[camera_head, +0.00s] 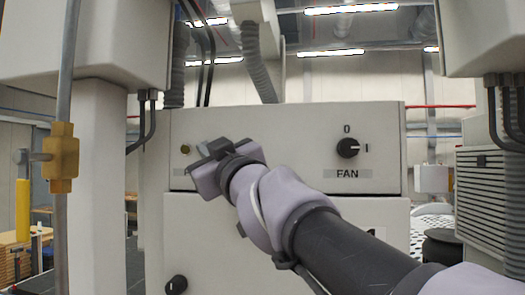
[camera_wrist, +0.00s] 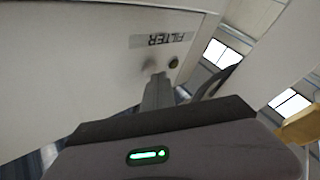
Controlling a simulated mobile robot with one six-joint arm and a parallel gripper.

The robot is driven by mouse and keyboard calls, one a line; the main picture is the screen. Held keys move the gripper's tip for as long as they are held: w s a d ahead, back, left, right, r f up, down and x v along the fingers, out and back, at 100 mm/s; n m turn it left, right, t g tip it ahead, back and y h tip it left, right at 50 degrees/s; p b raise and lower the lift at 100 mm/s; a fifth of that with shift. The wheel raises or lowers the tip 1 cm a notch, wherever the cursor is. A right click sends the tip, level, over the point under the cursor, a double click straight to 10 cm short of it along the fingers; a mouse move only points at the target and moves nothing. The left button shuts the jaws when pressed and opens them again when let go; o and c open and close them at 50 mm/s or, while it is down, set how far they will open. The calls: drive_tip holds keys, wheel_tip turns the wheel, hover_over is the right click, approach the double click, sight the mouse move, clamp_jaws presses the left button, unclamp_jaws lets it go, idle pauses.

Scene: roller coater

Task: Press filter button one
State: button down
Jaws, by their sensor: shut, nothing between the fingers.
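A light panel (camera_head: 290,122) faces me. A second small round knob (camera_wrist: 149,67) is partly hidden behind my fingertips (camera_wrist: 158,77). My gripper is shut and empty, its tips close to that second one. I cannot tell whether they touch. No number shows on either button.
A black FAN knob (camera_head: 348,148) sits on the panel's right, and another black knob (camera_head: 176,285) is low on the left. A grey pipe with a yellow fitting (camera_head: 61,157) stands at left. Grey machine housings hang at both upper sides.

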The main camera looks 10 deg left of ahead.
drive_tip(key=shift+s, duration=0.75)
drive_tip(key=shift+s+a+b, duration=0.15)
drive_tip(key=shift+s+b, duration=0.5)
drive_tip(key=shift+s, duration=0.6)
drive_tip(key=shift+s+a+b, duration=0.1)
drive_tip(key=shift+s+b, duration=0.5)
drive_tip(key=shift+s, duration=0.6)
drive_tip(key=shift+w, duration=0.1)
